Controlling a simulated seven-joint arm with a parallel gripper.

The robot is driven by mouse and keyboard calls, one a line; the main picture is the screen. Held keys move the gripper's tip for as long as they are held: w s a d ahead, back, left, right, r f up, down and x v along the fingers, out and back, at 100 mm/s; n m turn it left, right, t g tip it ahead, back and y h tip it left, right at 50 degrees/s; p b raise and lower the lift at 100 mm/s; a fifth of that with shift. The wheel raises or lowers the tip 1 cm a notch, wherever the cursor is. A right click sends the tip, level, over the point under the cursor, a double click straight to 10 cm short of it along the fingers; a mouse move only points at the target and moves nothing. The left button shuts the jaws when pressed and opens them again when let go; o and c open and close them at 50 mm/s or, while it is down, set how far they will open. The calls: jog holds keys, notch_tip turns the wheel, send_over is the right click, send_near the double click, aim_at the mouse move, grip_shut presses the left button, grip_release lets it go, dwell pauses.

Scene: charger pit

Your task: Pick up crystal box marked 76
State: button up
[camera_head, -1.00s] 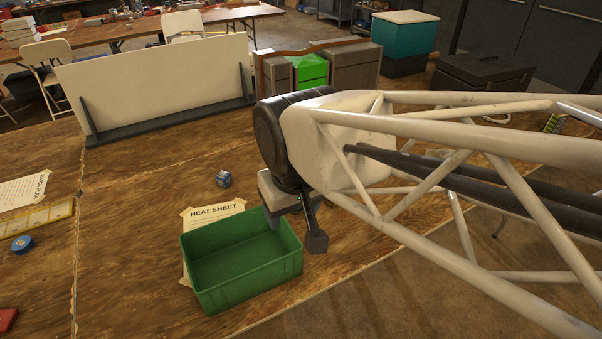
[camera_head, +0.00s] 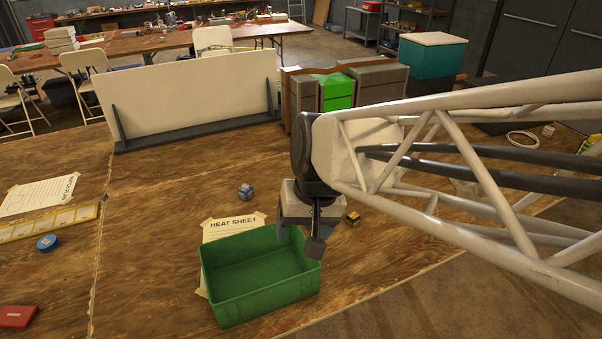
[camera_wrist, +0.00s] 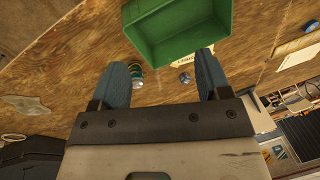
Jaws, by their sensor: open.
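No number 76 is legible on any small box. A small blue-grey box (camera_head: 245,191) sits on the wooden table behind the green bin; it also shows in the wrist view (camera_wrist: 185,78). A small yellow and dark box (camera_head: 352,218) sits on the table right of my gripper. My gripper (camera_head: 298,240) is open and empty, pointing down near the green bin's back right corner. In the wrist view my gripper (camera_wrist: 162,72) has its two blue-grey fingers wide apart, and a yellowish and teal thing (camera_wrist: 136,70) shows beside the left finger.
The green bin (camera_head: 226,310) is empty and partly covers the heat sheet (camera_head: 233,224). A white panel (camera_head: 190,100) and several cases (camera_head: 378,83) stand at the back. A blue disc (camera_head: 47,243) and red box (camera_head: 16,316) lie left.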

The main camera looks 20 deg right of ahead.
jog(key=w+d+f+m+y, duration=0.3)
jog(key=w+f+m+y, duration=0.2)
jog(key=w+f+m, duration=0.4)
jog(key=m+t, duration=0.9)
jog(key=m, duration=0.5)
send_over(355, 216)
jog(key=s+a, duration=0.5)
jog(key=a, duration=0.4)
notch_tip(355, 216, down, 13)
jog(key=d+f+m+h, duration=0.1)
jog(key=d+f+m, duration=0.1)
jog(key=d+f, duration=0.1)
jog(key=d+f+m+t+h, duration=0.1)
jog(key=d+f+m, duration=0.2)
jog(key=d, duration=0.1)
jog(key=d+f+m+t+h, duration=0.1)
jog(key=d+f+m, duration=0.1)
jog(key=d+f, duration=0.1)
jog(key=shift+s+d+m+h, duration=0.25)
jog(key=shift+s+m+h, duration=0.05)
jog(key=shift+s+h, duration=0.1)
jog(key=shift+x, duration=1.3)
jog(key=shift+w+a+r, duration=0.1)
jog(key=shift+r+x, duration=0.1)
jog(key=shift+x, duration=1.15)
jog(key=shift+r+x, duration=0.15)
jog(key=shift+x, duration=1.15)
